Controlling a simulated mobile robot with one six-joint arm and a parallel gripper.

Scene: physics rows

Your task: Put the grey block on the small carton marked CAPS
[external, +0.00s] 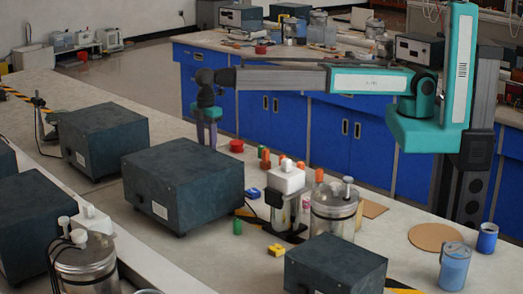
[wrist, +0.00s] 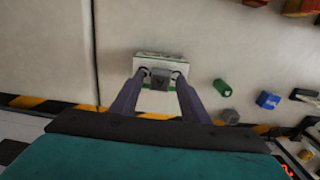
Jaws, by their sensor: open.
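A small grey block (wrist: 160,79) is between my fingertips in the wrist view, over a white carton with green bands (wrist: 158,101). It appears to rest on the carton; whether the fingers touch its sides is hard to tell. No lettering on the carton is readable. My gripper (wrist: 161,74) is open, with one purple finger on each side of the block. In the external view my gripper (external: 207,143) points down behind a large dark box, which hides the carton and the block.
A green cylinder (wrist: 222,86), another grey piece (wrist: 229,116) and a blue block (wrist: 268,100) lie right of the carton. The large dark box (external: 183,182) stands in front of my gripper in the external view. Bench surface left of the carton is clear.

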